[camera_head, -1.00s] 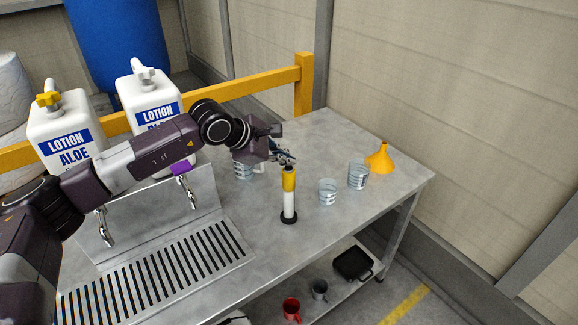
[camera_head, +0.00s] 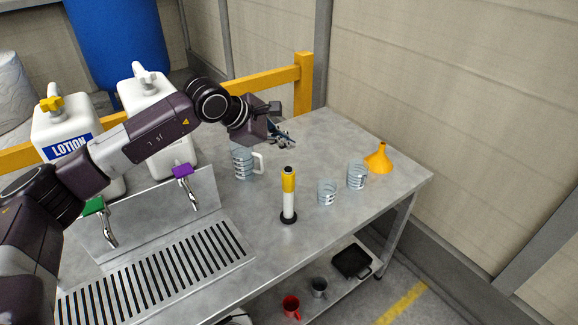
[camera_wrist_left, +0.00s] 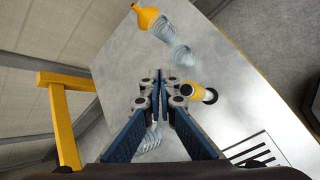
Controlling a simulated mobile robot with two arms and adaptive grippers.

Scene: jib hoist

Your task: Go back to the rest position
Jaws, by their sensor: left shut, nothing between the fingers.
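My left gripper (camera_head: 287,141) is above the far part of the steel table (camera_head: 330,245), behind the measuring jug with a handle (camera_head: 243,163) in the head view. It is shut and empty. In the left wrist view its fingers (camera_wrist_left: 160,80) meet over bare table, with the yellow and white cylinder (camera_wrist_left: 197,93) beside them. That cylinder (camera_head: 289,196) stands upright on a black foot in the head view, apart from the gripper. My right gripper is in neither view.
Two clear beakers (camera_head: 327,193) (camera_head: 357,175) and an orange funnel (camera_head: 379,158) stand on the table's right. Two lotion canisters (camera_head: 66,140) (camera_head: 147,90), taps (camera_head: 186,185) and a slotted drain (camera_head: 160,275) are left. A yellow rail (camera_head: 270,84) runs behind. Mugs (camera_head: 291,306) and a black pan (camera_head: 351,262) sit below.

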